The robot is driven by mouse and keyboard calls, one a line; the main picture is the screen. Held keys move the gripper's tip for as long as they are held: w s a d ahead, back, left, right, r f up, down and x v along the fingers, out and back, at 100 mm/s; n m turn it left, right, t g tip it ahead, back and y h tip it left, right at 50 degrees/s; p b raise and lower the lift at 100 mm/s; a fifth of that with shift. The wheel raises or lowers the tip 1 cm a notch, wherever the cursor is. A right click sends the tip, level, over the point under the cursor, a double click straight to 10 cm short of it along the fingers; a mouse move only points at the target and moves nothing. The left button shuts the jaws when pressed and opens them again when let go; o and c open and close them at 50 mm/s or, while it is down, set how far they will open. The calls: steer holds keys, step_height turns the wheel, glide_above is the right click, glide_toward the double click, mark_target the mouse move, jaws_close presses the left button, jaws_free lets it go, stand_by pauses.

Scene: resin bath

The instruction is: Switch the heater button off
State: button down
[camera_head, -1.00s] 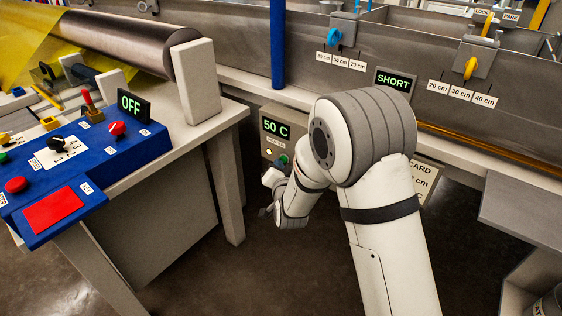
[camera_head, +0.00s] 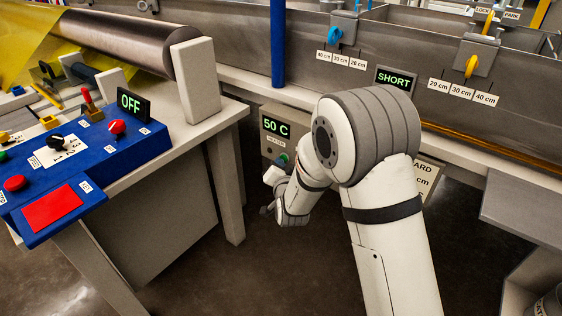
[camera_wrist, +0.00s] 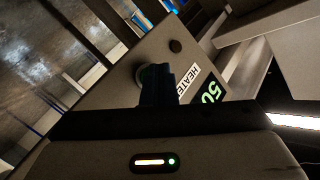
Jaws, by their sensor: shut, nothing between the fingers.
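The heater box (camera_head: 308,122) is under the bench edge, partly behind my arm. Its display (camera_head: 275,127) reads 50 C above a HEATER label (camera_head: 275,142). The small round lamp (camera_head: 268,152) is dark. The green-rimmed heater button (camera_head: 282,160) is just above my wrist. In the wrist view, the tilted panel shows the dark lamp (camera_wrist: 175,46), the HEATER label (camera_wrist: 185,86) and the button (camera_wrist: 142,76). My gripper (camera_wrist: 158,70) is shut and empty, its blue fingers in front of the button and covering much of it. I cannot tell whether they touch it.
A blue control console (camera_head: 100,155) with an OFF display (camera_head: 130,102) stands on the table at left. A table leg (camera_head: 226,190) is left of my wrist. The steel bath (camera_head: 430,60) runs along the back. A grey shelf (camera_head: 520,208) juts out at right.

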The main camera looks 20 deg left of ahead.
steer(key=shift+w+d+r, duration=0.1)
steer(key=shift+w+d, duration=0.05)
steer(key=shift+w, duration=0.1)
steer(key=shift+s+b, duration=0.35)
steer(key=shift+b, duration=0.1)
steer(key=s+a+b, duration=0.2)
steer(key=s, duration=0.3)
steer(key=shift+s+a, duration=0.3)
steer(key=shift+s, duration=0.05)
stand_by(0.4)
